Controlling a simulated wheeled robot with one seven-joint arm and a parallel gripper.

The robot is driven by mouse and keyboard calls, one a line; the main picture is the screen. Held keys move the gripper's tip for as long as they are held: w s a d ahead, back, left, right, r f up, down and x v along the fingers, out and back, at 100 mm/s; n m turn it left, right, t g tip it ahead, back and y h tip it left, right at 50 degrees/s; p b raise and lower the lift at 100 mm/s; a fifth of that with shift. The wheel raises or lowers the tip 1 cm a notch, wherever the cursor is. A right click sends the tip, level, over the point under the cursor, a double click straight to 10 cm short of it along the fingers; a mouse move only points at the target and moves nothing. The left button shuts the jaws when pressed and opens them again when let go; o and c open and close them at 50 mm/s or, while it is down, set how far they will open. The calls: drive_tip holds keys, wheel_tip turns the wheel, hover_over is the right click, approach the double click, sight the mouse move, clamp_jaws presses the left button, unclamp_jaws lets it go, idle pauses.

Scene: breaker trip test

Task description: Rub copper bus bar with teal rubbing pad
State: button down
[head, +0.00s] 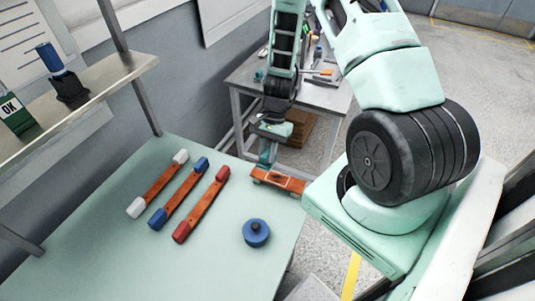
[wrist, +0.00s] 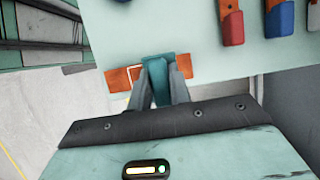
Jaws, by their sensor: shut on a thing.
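The copper bus bar (head: 284,182) lies at the right edge of the pale green table, with a thin white rectangle outlined on its face. It also shows in the wrist view (wrist: 118,79), running left and right behind the pad. My gripper (head: 267,148) is shut on the teal rubbing pad (head: 265,159), seen between the two fingers in the wrist view (wrist: 166,72). The pad is at the bar's left end in the head view, beside the outlined rectangle. It hides part of the bar. I cannot tell whether it presses on the copper.
Three copper bars with white (head: 158,184), blue (head: 179,194) and red (head: 202,204) ends lie on the table (head: 110,260). A round blue object (head: 256,233) sits near the right edge. A shelf (head: 110,75) stands at left, and a cluttered workbench (head: 325,97) stands behind.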

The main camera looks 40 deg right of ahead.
drive_tip(key=shift+r+p, duration=0.65)
drive_tip(key=shift+r, duration=0.55)
